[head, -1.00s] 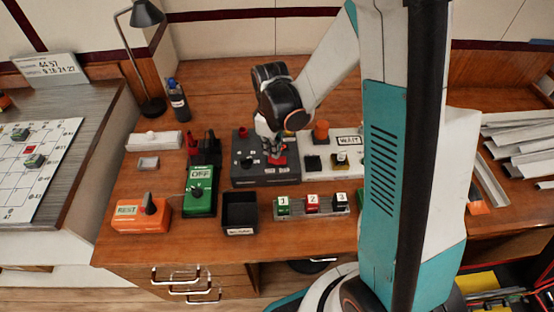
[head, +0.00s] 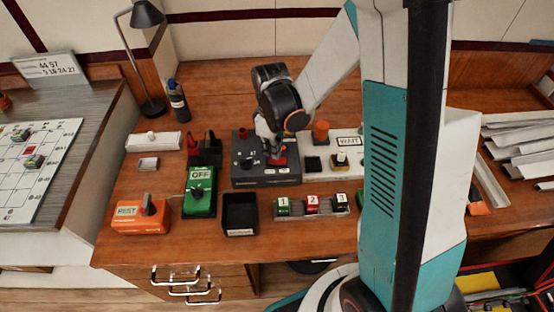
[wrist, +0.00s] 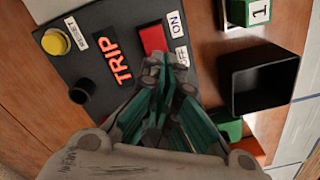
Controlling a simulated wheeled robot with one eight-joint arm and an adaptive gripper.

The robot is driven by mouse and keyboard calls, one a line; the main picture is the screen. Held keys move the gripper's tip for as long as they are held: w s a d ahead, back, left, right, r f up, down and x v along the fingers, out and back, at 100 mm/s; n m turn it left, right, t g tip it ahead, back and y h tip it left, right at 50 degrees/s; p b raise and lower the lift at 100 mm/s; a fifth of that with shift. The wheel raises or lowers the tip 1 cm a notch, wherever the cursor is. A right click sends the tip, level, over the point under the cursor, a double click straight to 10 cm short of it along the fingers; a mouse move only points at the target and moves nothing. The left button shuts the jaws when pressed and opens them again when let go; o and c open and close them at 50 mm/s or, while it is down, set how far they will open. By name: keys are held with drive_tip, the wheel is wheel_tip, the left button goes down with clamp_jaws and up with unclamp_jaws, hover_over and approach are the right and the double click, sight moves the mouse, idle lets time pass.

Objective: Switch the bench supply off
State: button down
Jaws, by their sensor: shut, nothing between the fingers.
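A dark grey box, taken as the bench supply (head: 240,178), stands at the middle of the bench. In the wrist view its panel (wrist: 105,20) carries a red rocker (wrist: 153,38) between ON and OFF labels, lit red TRIP letters (wrist: 117,60), a yellow RESET button (wrist: 55,42) and a black knob (wrist: 82,90). My gripper (wrist: 162,62) is shut and empty, its tips close to the rocker's edge near the OFF label. I cannot tell whether they touch it. In the head view my gripper (head: 276,152) is over the rocker, and the fingers partly cover it.
A green box marked OFF (head: 199,202) and an orange box marked REST (head: 137,222) stand to the left. An empty black tray (head: 240,228) and a row of numbered switches (head: 312,205) are in front. A white panel marked WAIT (head: 348,142) is right of the box.

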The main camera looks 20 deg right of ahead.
sight(272, 159)
drive_tip(key=shift+f+b, duration=1.1)
drive_tip(key=shift+f, duration=0.15)
idle(0.7)
drive_tip(key=shift+r, duration=0.1)
drive_tip(key=shift+r+p, duration=2.4)
drive_tip(key=shift+r, duration=1.05)
